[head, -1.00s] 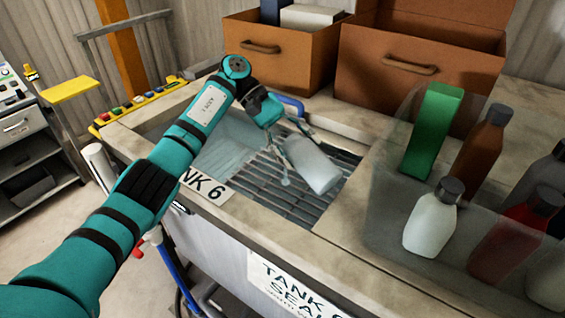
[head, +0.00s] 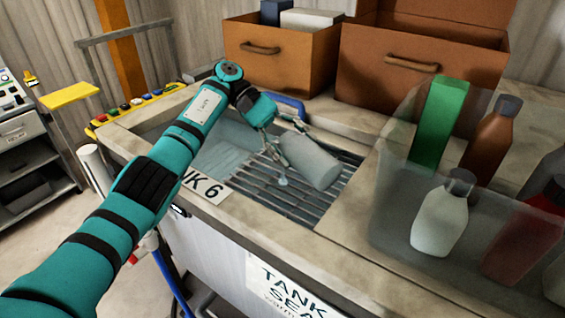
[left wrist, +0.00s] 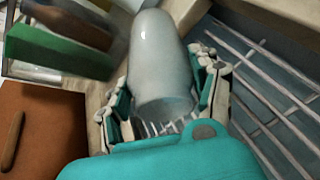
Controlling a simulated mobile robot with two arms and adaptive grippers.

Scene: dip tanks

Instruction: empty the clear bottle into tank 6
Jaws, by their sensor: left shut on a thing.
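The clear bottle (head: 312,160), pale and translucent, is held tilted above the slatted grate of tank 6 (head: 222,160). My left gripper (head: 283,140) is shut on it at its upper-left end. In the left wrist view the bottle (left wrist: 158,55) lies between the two fingers (left wrist: 160,85), with the grate beside it. The tank's label (head: 203,188) is partly hidden by my left arm. A small pale shape shows below the gripper; I cannot tell whether it is liquid. My right gripper is not in view.
A clear bin (head: 395,215) at right holds a white bottle (head: 440,220), a green carton (head: 436,125), a brown bottle (head: 492,135) and a red bottle (head: 525,240). Brown boxes (head: 282,58) (head: 400,85) stand behind the tank. A button strip (head: 135,108) lies at its left.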

